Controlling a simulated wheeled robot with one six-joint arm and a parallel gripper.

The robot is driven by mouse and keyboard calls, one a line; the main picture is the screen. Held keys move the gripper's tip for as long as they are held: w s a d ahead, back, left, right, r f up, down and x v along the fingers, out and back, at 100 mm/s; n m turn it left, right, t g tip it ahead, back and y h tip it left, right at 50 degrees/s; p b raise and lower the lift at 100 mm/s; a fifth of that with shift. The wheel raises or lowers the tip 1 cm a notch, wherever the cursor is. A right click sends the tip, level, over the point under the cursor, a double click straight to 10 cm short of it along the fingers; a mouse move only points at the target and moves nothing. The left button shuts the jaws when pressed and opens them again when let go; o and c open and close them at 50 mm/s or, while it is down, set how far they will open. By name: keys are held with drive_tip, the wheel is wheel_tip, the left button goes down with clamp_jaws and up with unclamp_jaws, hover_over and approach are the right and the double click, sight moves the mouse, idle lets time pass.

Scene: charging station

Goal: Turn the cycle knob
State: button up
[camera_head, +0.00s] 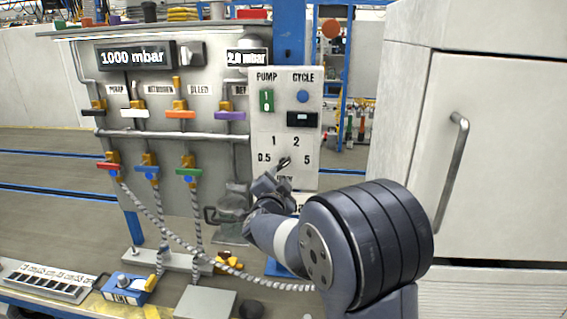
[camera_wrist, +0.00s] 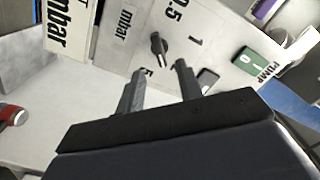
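The control panel (camera_head: 312,135) is a pale upright plate with PUMP and CYCLE labels at its top. A small dark pointer knob (camera_head: 284,161) sits low on it, ringed by the numbers 0.5, 1, 2 and 5. It also shows in the wrist view (camera_wrist: 160,46). A round blue button (camera_head: 302,96) is under the CYCLE label. My gripper (camera_wrist: 161,67) is open, with the dark knob just beyond its two fingertips and roughly between them. I cannot tell whether a finger touches it. In the head view my gripper (camera_head: 280,176) is just below the knob and hides the label there.
A green PUMP switch (camera_head: 267,100) and a small black display (camera_head: 301,119) are above the knob. Left are coloured valve handles (camera_head: 230,115) and braided hoses (camera_head: 198,225). A pale cabinet (camera_head: 505,145) with a long handle stands to the right.

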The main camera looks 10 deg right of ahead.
sight(283, 167)
drive_tip(key=p+x, duration=0.1)
drive_tip(key=x, duration=0.8)
drive_tip(key=shift+f, duration=0.1)
drive_tip(key=shift+c, duration=0.5)
drive_tip(key=c, duration=0.6)
